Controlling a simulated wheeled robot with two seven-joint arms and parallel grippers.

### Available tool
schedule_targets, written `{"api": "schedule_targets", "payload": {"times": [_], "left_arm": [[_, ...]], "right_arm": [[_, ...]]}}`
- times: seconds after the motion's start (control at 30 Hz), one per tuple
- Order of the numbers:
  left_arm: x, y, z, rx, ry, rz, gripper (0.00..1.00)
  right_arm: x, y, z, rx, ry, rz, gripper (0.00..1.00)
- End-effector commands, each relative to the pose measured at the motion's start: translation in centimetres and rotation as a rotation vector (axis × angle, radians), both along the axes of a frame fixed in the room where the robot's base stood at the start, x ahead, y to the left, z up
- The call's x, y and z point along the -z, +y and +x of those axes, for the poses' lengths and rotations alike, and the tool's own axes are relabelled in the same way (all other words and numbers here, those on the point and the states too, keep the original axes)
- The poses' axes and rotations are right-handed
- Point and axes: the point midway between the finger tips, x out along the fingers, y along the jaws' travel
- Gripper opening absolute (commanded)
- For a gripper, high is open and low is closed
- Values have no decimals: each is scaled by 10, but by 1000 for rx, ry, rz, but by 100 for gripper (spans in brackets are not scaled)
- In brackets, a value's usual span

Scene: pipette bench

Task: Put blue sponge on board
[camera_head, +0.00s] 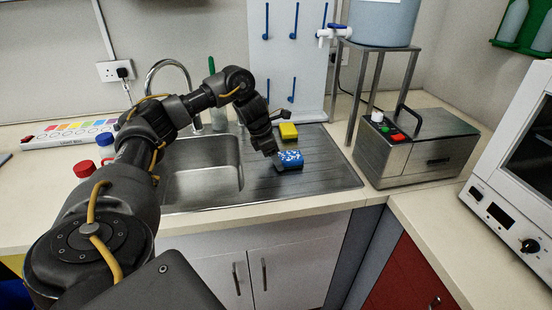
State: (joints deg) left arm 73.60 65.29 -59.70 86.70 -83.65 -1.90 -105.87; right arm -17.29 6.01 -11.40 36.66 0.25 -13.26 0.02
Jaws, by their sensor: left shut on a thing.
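The blue sponge (291,157), with white speckles, is at the left part of the ribbed metal draining board (326,174), right of the sink bowl. My left gripper (277,156) reaches in from the left and is shut on the sponge's left side. The sponge is over the board; I cannot tell whether it touches the surface. The fingertips are small and partly hidden. My right gripper is not in view.
A yellow sponge (288,131) lies at the back of the draining board. The sink bowl (203,170) is to the left. A metal bath unit (418,150) stands right of the board, and a pegboard (288,60) rises behind. The board's right half is clear.

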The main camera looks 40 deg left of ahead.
Motion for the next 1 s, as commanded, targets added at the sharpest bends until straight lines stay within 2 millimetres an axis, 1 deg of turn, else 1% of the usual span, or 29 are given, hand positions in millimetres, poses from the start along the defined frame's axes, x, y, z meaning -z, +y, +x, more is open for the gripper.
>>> {"api": "schedule_targets", "payload": {"times": [0.17, 0.2, 0.33, 0.57, 0.67, 0.77, 0.87, 1.0], "left_arm": [[4, 0, 0, 0, 1, 0, 23], [3, 0, 0, 0, 0, 0, 57], [3, 0, 0, 0, 0, 0, 74], [3, 0, 0, 0, 1, -1, 74], [-1, 0, 0, 0, -1, -1, 74], [-13, 2, -2, 0, -2, 1, 74], [-32, 7, -8, 0, -4, 3, 74], [-62, 13, -18, 0, -3, 1, 74]], "right_arm": [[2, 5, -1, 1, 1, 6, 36], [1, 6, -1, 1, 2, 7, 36], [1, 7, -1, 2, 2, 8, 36], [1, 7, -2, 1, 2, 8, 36], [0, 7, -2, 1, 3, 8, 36], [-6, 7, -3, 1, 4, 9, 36], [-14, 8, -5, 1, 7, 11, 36], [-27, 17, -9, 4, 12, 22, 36]]}}
